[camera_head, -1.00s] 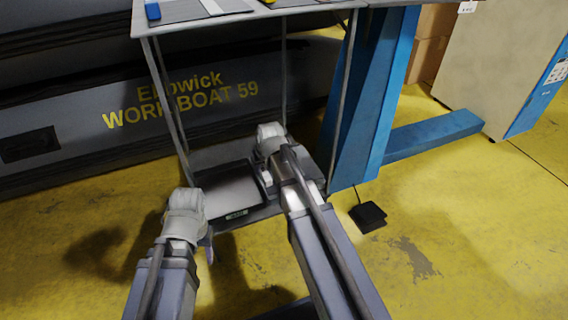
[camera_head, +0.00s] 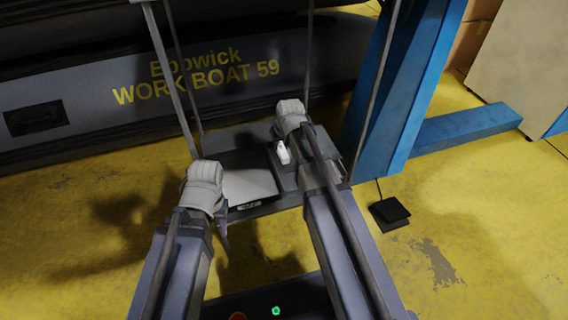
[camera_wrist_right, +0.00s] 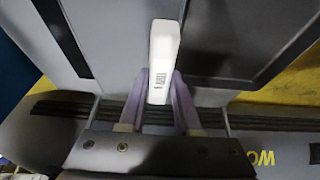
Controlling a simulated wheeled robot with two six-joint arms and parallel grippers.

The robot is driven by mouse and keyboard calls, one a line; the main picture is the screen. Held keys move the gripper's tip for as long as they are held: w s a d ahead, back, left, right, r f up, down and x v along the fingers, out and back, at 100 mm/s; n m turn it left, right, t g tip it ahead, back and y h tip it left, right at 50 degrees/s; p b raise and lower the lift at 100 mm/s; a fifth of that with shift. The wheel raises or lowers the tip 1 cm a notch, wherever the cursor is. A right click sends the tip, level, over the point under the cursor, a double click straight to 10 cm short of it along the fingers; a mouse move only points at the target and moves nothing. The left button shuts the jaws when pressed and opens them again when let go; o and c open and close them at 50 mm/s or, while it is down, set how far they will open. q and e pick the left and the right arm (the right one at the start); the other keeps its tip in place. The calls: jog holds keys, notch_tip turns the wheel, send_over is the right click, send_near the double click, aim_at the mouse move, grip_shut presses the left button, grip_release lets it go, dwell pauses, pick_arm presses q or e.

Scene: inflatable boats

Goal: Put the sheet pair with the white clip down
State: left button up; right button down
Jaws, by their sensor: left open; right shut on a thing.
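The white clip (camera_wrist_right: 163,50) is upright between the two pale purple fingers of my right gripper (camera_wrist_right: 158,92), which is shut on it. In the head view the white clip (camera_head: 283,153) shows as a small patch beside my right wrist, above the low shelf. A dark grey flat piece (camera_head: 284,178) lies under it; I cannot tell whether this is the sheet pair or part of the shelf, nor whether the sheets touch the shelf. My left gripper (camera_head: 222,230) is at the shelf's front left corner, holding nothing visible; its jaws are mostly hidden.
The low shelf holds a light grey panel area (camera_head: 248,186) with a small label at its front. Thin grey legs (camera_head: 172,80) and a blue post (camera_head: 405,90) stand around it. A grey inflatable boat (camera_head: 90,90) lies behind. A black pedal (camera_head: 390,211) sits on the yellow floor.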

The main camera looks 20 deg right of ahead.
jog(key=shift+f+b, duration=2.7)
jog(key=shift+f, duration=0.6)
jog(key=shift+r, duration=0.15)
jog(key=c, duration=0.6)
grip_release()
jog(key=shift+r, duration=0.1)
jog(key=p+v, duration=1.1)
jog(key=v, duration=0.1)
jog(key=s+a+f+n+g, duration=0.1)
jog(key=s+a+g, duration=0.1)
jog(key=s+a, duration=0.4)
jog(key=s+a+n+g+h, duration=0.1)
jog(key=s+a+n+g, duration=0.1)
jog(key=s+a, duration=0.5)
jog(key=s, duration=0.6)
jog(key=shift+s+a+f+g, duration=0.15)
jog(key=shift+f+g, duration=0.2)
jog(key=shift+g, duration=0.05)
